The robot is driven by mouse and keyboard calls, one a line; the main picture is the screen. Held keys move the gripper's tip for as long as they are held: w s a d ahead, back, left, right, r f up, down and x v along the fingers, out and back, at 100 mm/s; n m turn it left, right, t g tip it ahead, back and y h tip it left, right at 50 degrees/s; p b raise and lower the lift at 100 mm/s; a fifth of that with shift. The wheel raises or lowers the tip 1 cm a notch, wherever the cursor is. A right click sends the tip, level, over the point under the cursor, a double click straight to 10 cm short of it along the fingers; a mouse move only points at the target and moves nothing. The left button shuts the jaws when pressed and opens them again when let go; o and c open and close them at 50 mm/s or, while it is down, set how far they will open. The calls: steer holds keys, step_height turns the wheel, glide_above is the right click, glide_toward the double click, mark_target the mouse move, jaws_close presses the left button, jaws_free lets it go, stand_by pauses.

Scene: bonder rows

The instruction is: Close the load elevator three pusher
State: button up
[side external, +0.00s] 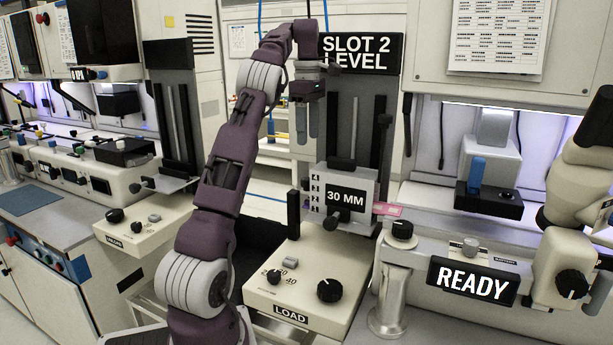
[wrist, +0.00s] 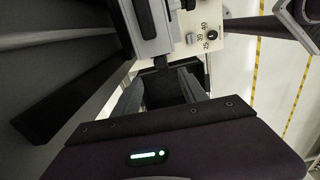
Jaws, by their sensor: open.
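The load elevator (side external: 354,130) stands in the middle of the side view, a grey column under a sign (side external: 361,53) reading "SLOT 2 LEVEL". A light box on it (side external: 367,182) carries numbers in a column and a "30 MM" display (side external: 345,198). A black knob (side external: 330,222) sits at the box's lower front, and a dark block (side external: 342,163) at its top. I cannot tell which part is the pusher. My gripper (side external: 307,138) points down, open, above and left of the box, apparently apart from it. In the wrist view my gripper (wrist: 161,90) has a dark surface between its fingers.
The cream LOAD panel (side external: 312,285) with knobs lies below the elevator. An upright black bar (side external: 293,214) stands left of the box. A pink strip (side external: 387,209) shows at its right, beside the machine with the READY display (side external: 472,283). The UNLOAD panel (side external: 145,222) is left.

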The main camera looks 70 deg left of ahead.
mark_target(306, 178)
steer(key=f, duration=1.2)
steer(key=shift+s+a+f, duration=0.15)
steer(key=shift+a+f, duration=0.15)
jaws_close()
steer(key=shift+r, duration=0.1)
stand_by(0.8)
